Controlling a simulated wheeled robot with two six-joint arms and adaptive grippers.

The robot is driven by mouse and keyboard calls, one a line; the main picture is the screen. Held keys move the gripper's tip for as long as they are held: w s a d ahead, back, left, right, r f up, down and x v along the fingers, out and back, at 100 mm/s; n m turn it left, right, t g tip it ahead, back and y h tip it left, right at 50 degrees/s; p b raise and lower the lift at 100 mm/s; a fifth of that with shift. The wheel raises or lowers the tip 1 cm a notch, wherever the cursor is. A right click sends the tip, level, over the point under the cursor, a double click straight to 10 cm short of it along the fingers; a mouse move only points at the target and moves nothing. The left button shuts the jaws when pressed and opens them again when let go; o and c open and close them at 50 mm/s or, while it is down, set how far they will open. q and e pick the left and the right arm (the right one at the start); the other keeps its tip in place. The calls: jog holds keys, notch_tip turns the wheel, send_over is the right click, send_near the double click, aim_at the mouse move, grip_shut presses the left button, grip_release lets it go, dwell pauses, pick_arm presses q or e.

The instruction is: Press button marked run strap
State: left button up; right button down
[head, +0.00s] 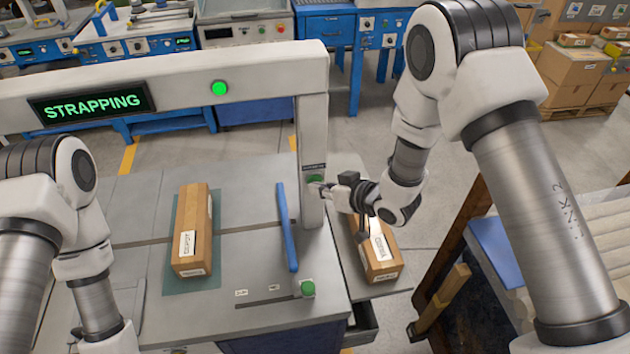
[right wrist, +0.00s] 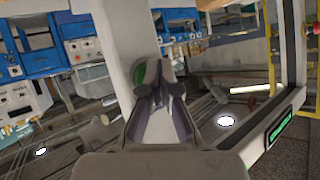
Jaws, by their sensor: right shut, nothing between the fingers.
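The strapping machine's white post (head: 313,120) carries a green button (head: 314,179) under a small dark label too small to read. My right gripper (head: 322,187) is shut and empty, with its fingertips right at this button. In the right wrist view, the shut fingertips (right wrist: 160,78) cover part of the green button (right wrist: 140,72); I cannot tell whether they touch it. A lit sign reading STRAPPING (head: 92,103) and a lit green lamp (head: 219,88) are on the crossbeam. My left arm shows at the left, but its gripper is out of frame.
A cardboard box (head: 190,250) lies on a green mat under the arch. Another box (head: 378,262) lies right of the post, below my right gripper. A blue bar (head: 287,228) and a green knob (head: 307,288) are on the table. Blue workbenches (head: 330,25) stand behind.

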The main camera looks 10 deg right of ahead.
jog(key=shift+s, duration=0.65)
jog(key=shift+s, duration=0.1)
jog(key=s, duration=0.4)
jog(key=shift+s, duration=0.4)
